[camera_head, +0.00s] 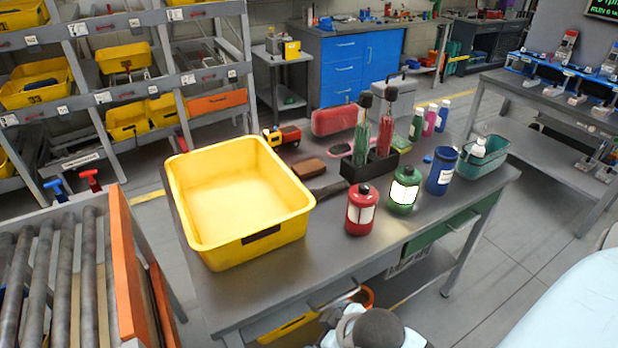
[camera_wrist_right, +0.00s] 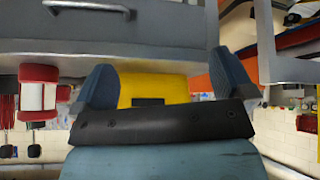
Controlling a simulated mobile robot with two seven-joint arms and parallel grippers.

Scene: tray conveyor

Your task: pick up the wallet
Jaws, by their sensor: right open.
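No wallet can be made out for certain. A small brown, flat-looking item (camera_head: 310,168) lies on the grey workbench (camera_head: 330,262) just right of the yellow bin in the head view; I cannot tell whether it is the wallet. My right gripper (camera_wrist_right: 166,86) is open in the right wrist view, its two blue-grey fingers wide apart with nothing held between them. The bench's grey front and the yellow bin (camera_wrist_right: 150,87) show beyond the fingers. My left gripper is not in view.
The yellow bin (camera_head: 184,213) stands empty on the bench. A red canister (camera_head: 361,224), a green canister (camera_head: 404,207), a blue container (camera_head: 441,182) and a dark bottle holder (camera_head: 352,173) stand to its right. A roller conveyor (camera_head: 88,262) is at left. The bench's front strip is clear.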

